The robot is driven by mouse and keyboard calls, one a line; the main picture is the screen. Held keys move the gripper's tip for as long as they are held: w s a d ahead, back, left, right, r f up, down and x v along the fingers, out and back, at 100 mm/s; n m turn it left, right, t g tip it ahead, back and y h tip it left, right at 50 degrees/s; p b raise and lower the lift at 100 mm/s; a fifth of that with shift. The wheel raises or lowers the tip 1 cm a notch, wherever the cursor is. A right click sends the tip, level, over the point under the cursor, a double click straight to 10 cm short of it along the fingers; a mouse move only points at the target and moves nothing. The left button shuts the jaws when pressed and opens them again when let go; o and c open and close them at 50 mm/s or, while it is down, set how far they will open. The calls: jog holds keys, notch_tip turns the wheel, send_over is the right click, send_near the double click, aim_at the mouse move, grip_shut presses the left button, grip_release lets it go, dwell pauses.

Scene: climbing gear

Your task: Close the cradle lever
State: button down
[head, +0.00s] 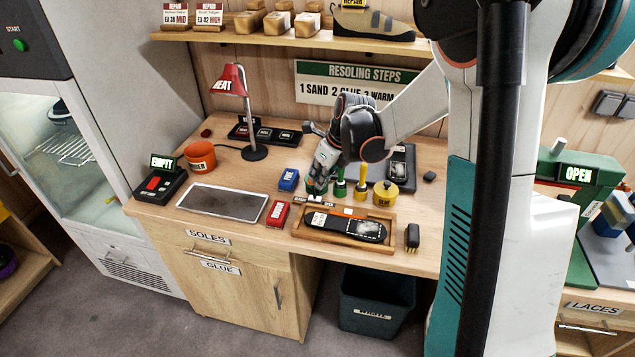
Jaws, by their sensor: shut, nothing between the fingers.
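A green machine (551,166) with a lit OPEN sign (578,173) stands on the bench at the right. A pale cylindrical stub rises from its top. I cannot tell whether this is the cradle lever, and my own body hides part of this side. My gripper (316,186) is shut and empty, pointing down over the middle bench beside the green-handled tools, far to the left of the machine. I cannot tell whether it touches any tool.
A wooden tray (306,222) holding a dark sole sits at the bench's front, with a brush (412,237) beside it. A yellow pot (386,192), red lamp (229,81) and grey mat (222,202) are nearby. A shelf (285,39) runs above. A dark bin (377,299) stands below.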

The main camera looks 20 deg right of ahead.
jog(key=shift+w+a, duration=0.2)
jog(key=shift+r, duration=0.15)
jog(key=shift+r+p, duration=0.5)
jog(key=shift+r, duration=0.2)
jog(key=shift+r, duration=0.1)
